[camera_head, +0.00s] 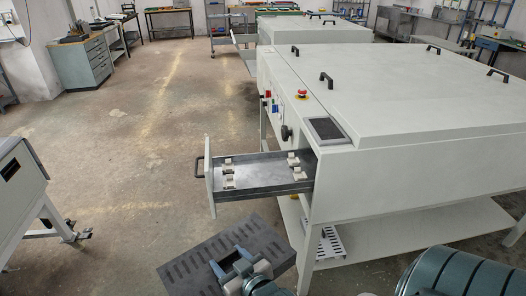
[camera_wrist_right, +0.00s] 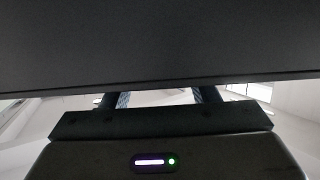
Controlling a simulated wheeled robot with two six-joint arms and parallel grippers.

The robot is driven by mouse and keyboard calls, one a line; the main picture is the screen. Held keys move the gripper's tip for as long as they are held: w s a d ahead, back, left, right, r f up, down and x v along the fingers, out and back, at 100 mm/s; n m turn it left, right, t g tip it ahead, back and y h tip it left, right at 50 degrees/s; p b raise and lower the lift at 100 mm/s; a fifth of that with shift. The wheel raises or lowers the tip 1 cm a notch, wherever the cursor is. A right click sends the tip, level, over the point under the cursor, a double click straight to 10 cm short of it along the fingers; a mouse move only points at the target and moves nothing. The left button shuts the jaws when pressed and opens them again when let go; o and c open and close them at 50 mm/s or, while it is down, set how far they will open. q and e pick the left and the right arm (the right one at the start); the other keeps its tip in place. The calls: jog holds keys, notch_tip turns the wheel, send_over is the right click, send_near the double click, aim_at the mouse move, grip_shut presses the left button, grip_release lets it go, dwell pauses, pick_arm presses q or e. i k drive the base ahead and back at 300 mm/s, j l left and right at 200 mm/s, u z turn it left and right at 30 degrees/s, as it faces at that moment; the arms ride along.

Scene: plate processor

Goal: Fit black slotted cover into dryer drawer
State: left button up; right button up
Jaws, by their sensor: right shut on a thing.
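The black slotted cover (camera_head: 186,262) is a flat dark plate with rows of slots, at the bottom of the head view. My right gripper (camera_head: 241,272) is shut on it. In the right wrist view the cover (camera_wrist_right: 160,45) fills the top as a dark band, with the fingers of the right gripper (camera_wrist_right: 160,98) below it. The dryer drawer (camera_head: 252,184) is pulled out from the white machine, above the cover in the picture and apart from it. It has a grey floor with several pale blocks. My left gripper is not in view.
The white machine (camera_head: 420,150) stands on the right, with a control panel and red button (camera_head: 302,93). A white slotted plate (camera_head: 331,246) lies on its lower shelf. A grey unit (camera_head: 20,190) stands at the left edge. The floor (camera_head: 130,150) between is clear.

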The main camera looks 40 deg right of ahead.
aim_at(264, 175)
jog(key=i+u, duration=0.15)
jog(key=i, duration=0.6)
jog(key=i+l+u, duration=0.2)
jog(key=i, duration=0.6)
jog(key=i+j+z, duration=0.1)
jog(key=i+z, duration=0.25)
jog(key=i, duration=0.65)
jog(key=i+l+z, duration=0.15)
jog(key=i+z, duration=0.2)
jog(key=i, duration=0.15)
jog(key=i+z, duration=0.4)
jog(key=i+j+z, duration=0.15)
jog(key=i+z, duration=0.2)
jog(key=i, duration=0.3)
jog(key=i+u, duration=0.2)
jog(key=i, duration=1.35)
jog(key=z, duration=0.4)
jog(key=i+z, duration=0.1)
jog(key=z, duration=0.3)
jog(key=i+z, duration=0.1)
jog(key=z, duration=3.4)
